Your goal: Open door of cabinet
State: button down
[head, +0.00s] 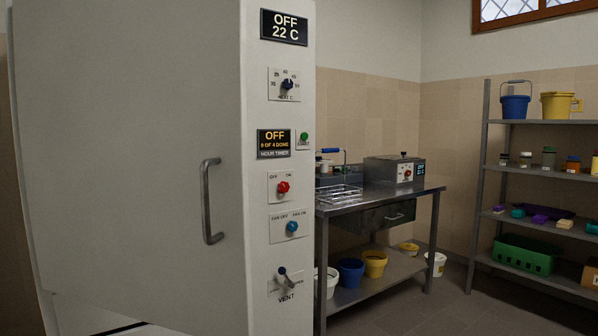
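A tall cabinet (300,180) stands close in front of me on the left of the head view. Its large plain grey door (120,150) fills most of the left side. A vertical grey bar handle (210,202) is fixed near the door's right edge. The door looks flush beside the control panel, with no clear gap along that edge. The panel has an upper display (284,27) reading OFF 22 C, a timer display (273,143) reading OFF, a red switch (283,187), a blue knob (292,226) and a vent lever (286,280). My gripper is not in view.
A steel table (385,198) with a wire rack (340,193) and a box-shaped device (395,170) stands right of the cabinet, with several buckets on its lower shelf. A shelf unit (550,122) holds buckets, jars and a green crate (526,254). Floor shows between them.

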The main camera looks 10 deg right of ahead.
aim_at(132, 114)
jog(key=z, duration=0.3)
jog(key=k, duration=0.85)
jog(key=u, duration=1.35)
